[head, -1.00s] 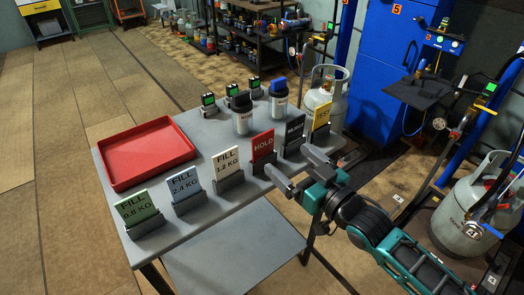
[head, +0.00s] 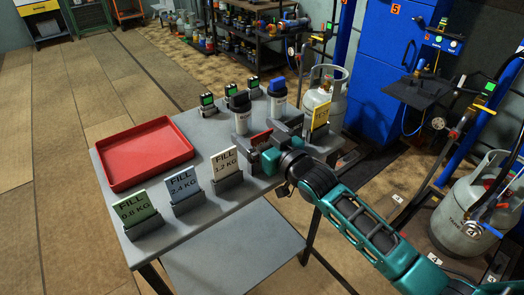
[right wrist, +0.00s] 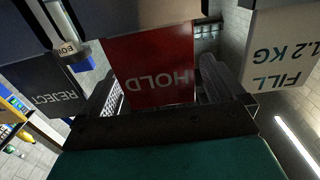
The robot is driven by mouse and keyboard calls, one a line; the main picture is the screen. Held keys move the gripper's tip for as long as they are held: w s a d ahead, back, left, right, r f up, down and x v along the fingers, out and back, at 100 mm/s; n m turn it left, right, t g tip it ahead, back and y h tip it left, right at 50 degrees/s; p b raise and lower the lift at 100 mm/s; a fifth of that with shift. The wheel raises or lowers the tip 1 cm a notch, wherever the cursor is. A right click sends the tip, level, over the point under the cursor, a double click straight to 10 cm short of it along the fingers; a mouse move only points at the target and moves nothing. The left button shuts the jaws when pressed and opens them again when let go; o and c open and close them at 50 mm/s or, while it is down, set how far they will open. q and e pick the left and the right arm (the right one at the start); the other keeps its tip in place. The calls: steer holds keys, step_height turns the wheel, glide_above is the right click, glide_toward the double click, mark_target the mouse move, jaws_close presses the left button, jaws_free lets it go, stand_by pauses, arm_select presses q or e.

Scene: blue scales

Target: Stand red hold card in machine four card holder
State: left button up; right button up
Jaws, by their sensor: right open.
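The red HOLD card (head: 260,138) stands in a dark slotted block on the grey table, mostly hidden behind my right gripper. In the right wrist view the red card (right wrist: 148,62) appears upside down between the two fingers. My right gripper (head: 270,144) is open, with one finger on each side of the card. I cannot tell whether either finger touches it. A scale with a grey cylinder (head: 462,215) tagged 4 stands at the right. I cannot make out its card holder for certain. My left gripper is not in view.
Close by stand the white FILL 1.2 KG card (head: 224,163), the dark REJECT card (right wrist: 55,92) and the yellow TEST card (head: 320,114). Two bottles stand behind. A red tray (head: 145,178) is at the left. Hoses and a blue post border the right side.

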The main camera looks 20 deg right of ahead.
steer(key=shift+w, duration=0.1)
steer(key=c, duration=1.1)
steer(key=shift+r, duration=0.1)
